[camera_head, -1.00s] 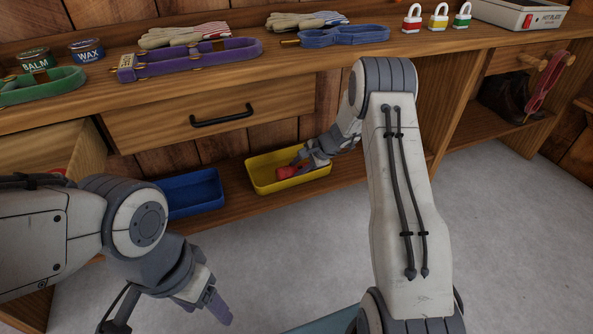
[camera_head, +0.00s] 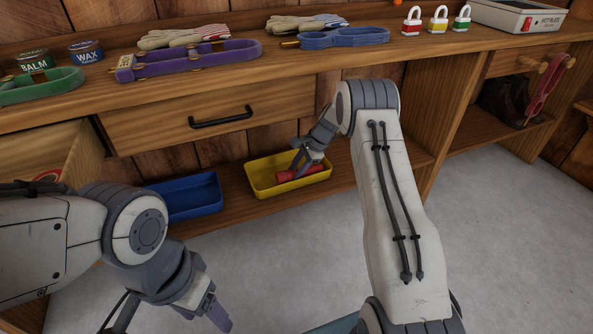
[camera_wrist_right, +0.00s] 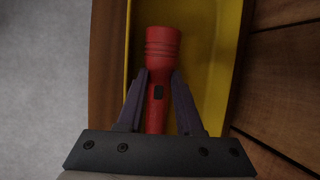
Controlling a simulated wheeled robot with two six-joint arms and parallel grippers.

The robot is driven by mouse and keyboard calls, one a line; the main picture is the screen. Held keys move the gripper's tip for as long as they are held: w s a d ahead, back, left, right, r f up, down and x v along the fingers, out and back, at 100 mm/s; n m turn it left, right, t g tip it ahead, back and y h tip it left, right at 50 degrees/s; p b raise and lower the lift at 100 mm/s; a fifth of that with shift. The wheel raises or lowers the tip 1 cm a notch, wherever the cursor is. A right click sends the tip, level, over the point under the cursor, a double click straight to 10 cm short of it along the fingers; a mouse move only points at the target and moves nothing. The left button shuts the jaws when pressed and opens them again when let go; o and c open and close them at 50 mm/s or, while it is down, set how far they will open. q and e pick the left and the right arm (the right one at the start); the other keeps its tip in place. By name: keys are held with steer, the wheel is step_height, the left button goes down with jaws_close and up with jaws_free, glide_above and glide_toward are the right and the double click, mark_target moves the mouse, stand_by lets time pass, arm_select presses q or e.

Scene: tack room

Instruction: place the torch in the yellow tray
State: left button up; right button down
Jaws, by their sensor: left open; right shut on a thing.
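The red torch (camera_head: 298,172) lies in or just over the yellow tray (camera_head: 262,184) on the low shelf. My right gripper (camera_head: 299,168) is shut on it, inside the tray's outline. In the right wrist view the torch (camera_wrist_right: 158,85) runs lengthwise between the two fingers of my right gripper (camera_wrist_right: 159,85), its wide head beyond the fingertips. The yellow tray (camera_wrist_right: 222,60) shows around it, with the torch close to the tray's left wall. I cannot tell whether the torch touches the tray floor. My left gripper (camera_head: 216,312) is open and empty, low at the front left, far from the tray.
A blue tray (camera_head: 190,197) stands left of the yellow tray on the shelf. A drawer (camera_head: 205,112) with a black handle is above. The bench top (camera_head: 100,105) holds gloves, straps, tins, padlocks and a hot plate box. The grey floor (camera_head: 510,220) is clear at right.

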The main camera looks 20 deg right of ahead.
steer(key=c, duration=0.8)
jaws_free()
steer(key=shift+c, duration=0.2)
steer(key=shift+r, duration=0.1)
steer(key=p+v, duration=0.1)
steer(key=v, duration=0.1)
steer(key=p+v, duration=0.1)
steer(key=v, duration=0.1)
steer(key=p+v, duration=0.2)
steer(key=shift+s+d, duration=0.15)
steer(key=shift+d, duration=0.15)
steer(key=s+d+p, duration=0.1)
steer(key=d, duration=0.2)
steer(key=s+d+p, duration=0.1)
steer(key=s+d, duration=0.1)
steer(key=s+d+p, duration=0.1)
steer(key=s+d, duration=0.1)
steer(key=d, duration=0.1)
steer(key=shift+d+f+p, duration=0.35)
steer(key=shift+s+d+f, duration=0.1)
steer(key=shift+s+d, duration=0.05)
steer(key=shift+d, duration=0.2)
